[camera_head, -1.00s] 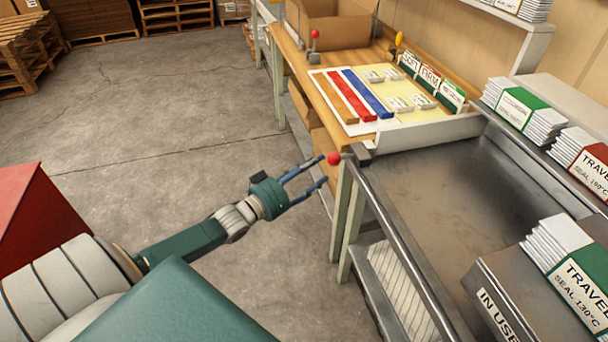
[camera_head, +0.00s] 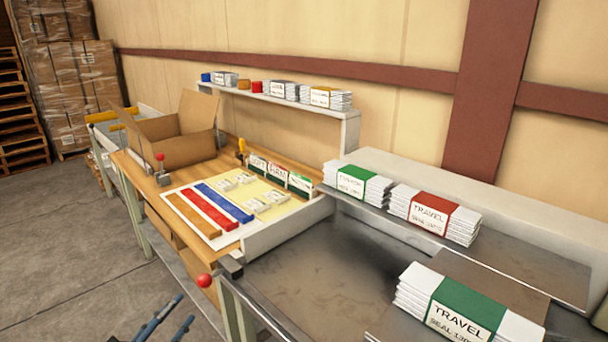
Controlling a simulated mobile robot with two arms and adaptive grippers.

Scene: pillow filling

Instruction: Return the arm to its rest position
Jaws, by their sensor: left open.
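My left gripper (camera_head: 168,322) shows at the bottom edge of the head view, left of the metal bench's front corner. Its two blue fingers are apart, with nothing visible between them. The rest of my left arm is cut off below the frame. The fingertips are below and left of the red ball knob (camera_head: 204,281) and apart from it in the picture. My right gripper is not in view.
The metal bench (camera_head: 310,290) bears packs labelled TRAVEL (camera_head: 460,308). The wooden table (camera_head: 150,170) behind holds an open cardboard box (camera_head: 180,135) and a board with coloured strips (camera_head: 208,207). Grey floor (camera_head: 60,250) is clear at left.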

